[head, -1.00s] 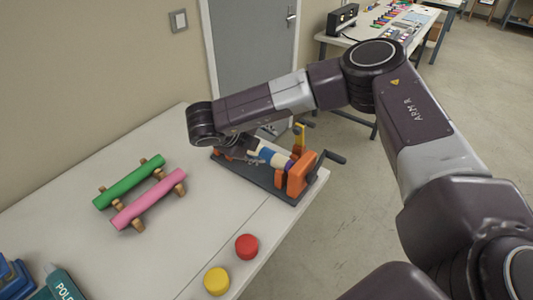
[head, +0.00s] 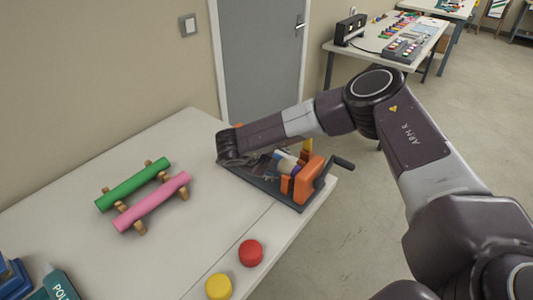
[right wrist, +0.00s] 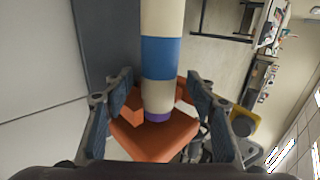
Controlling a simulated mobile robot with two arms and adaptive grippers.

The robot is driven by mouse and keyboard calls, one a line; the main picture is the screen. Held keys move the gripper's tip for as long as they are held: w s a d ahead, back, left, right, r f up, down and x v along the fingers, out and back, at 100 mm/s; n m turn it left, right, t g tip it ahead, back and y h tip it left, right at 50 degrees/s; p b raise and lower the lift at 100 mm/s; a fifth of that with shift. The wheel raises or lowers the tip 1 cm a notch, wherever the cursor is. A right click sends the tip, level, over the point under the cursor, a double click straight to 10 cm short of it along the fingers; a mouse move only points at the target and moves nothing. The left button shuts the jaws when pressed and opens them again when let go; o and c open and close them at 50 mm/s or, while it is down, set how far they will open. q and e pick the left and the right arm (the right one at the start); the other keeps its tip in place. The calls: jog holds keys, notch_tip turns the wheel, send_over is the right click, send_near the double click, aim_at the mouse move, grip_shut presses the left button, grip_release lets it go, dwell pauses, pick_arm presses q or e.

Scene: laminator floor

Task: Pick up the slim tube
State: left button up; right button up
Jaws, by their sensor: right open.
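A slim cream tube with a blue band (right wrist: 161,60) and a purple end ring lies in an orange and dark fixture. In the head view the tube (head: 287,161) is partly hidden by my right arm. My right gripper (right wrist: 160,82) is open, with one finger on each side of the tube. I cannot tell whether either finger touches it. In the head view the right gripper (head: 264,160) is low over the fixture's left part. The fixture has a dark base (head: 297,205) and an orange end block (head: 308,180). My left gripper is out of view.
A green roll (head: 133,185) and a pink roll (head: 152,202) rest on wooden supports on the white table (head: 80,175). A red button (head: 250,252) and a yellow button (head: 218,286) are near the front edge. A crank handle (head: 343,163) sticks out past the table's edge.

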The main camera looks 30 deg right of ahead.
jog(key=shift+w+d+f, duration=0.15)
jog(key=shift+d+f, duration=0.25)
jog(key=shift+f, duration=0.15)
jog(key=c, duration=1.2)
jog(key=shift+c, duration=0.4)
jog(key=shift+r, duration=0.15)
